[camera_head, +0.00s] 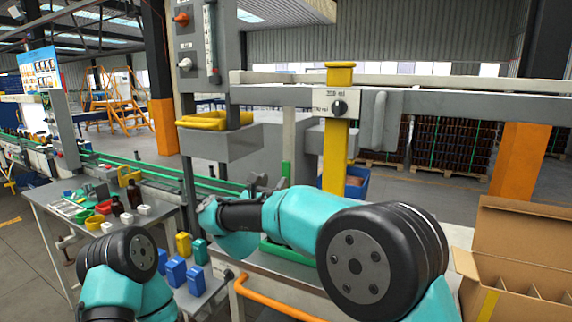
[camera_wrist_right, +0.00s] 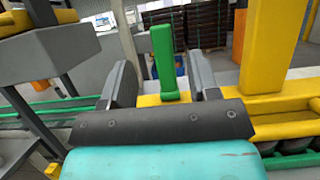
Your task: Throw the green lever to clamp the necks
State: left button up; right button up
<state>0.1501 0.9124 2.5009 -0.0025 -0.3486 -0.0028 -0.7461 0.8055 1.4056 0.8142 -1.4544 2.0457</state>
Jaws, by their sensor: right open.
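The green lever (camera_wrist_right: 165,62) stands upright in the middle of the right wrist view, on a yellow base (camera_wrist_right: 150,100). A green upright piece (camera_head: 286,171), apparently the same lever, shows just beyond my right gripper (camera_head: 262,182) in the head view. In the wrist view, my right gripper (camera_wrist_right: 163,76) is open, with one grey finger on each side of the lever and visible gaps between. My left arm shows at the lower left of the head view, but its gripper is not visible. I cannot make out bottle necks at the clamp.
A yellow column (camera_head: 335,155) stands right of the lever, with a grey crossbeam (camera_head: 285,96) above. A grey box with a yellow tray (camera_head: 215,120) hangs at the left. An open cardboard carton (camera_head: 520,265) stands at the right. A side table (camera_head: 60,215) holds small items.

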aim_at(285, 165)
jog(key=x, duration=0.9)
grip_shut()
dwell(0.4)
